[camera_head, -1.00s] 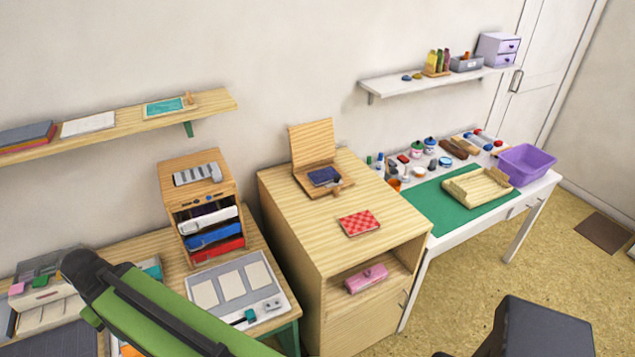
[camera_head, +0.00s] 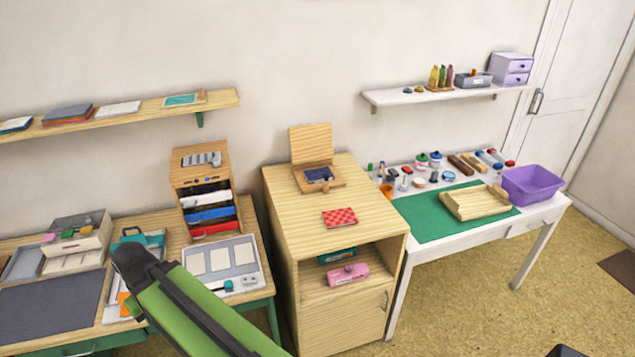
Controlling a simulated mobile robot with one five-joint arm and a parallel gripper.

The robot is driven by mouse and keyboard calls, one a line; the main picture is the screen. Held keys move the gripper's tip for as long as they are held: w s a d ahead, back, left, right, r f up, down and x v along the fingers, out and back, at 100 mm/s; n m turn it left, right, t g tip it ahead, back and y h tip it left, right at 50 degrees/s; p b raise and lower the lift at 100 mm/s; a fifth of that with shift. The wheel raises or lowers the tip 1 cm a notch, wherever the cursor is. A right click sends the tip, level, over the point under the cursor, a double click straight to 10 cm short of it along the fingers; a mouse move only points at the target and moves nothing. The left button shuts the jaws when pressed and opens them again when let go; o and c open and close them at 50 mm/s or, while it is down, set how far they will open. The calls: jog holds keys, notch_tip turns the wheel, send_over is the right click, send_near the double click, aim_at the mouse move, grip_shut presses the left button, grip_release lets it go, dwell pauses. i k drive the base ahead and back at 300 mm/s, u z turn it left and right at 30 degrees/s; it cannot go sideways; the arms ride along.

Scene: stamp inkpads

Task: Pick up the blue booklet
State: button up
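At the far left end of the wooden wall shelf (camera_head: 160,113) lies a flat blue booklet-like item (camera_head: 14,125) with a pale edge, partly cut off by the frame. Beside it is a small stack with a grey-blue cover (camera_head: 68,113) over a red and a yellow layer. I cannot tell for certain which one is the blue booklet. My green arm crosses the lower left of the view, in front of the desk. The fingers of my gripper do not show.
A wooden cabinet (camera_head: 290,225) holds an open wooden box (camera_head: 330,183) with a dark blue pad (camera_head: 318,174) and a red checkered booklet (camera_head: 339,217). A white table (camera_head: 548,203) stands right, with a green mat (camera_head: 425,225) and purple bin (camera_head: 533,186).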

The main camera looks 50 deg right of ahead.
aim_at(311, 176)
jog(key=z, duration=0.15)
jog(key=i, duration=0.9)
jog(key=u, duration=0.05)
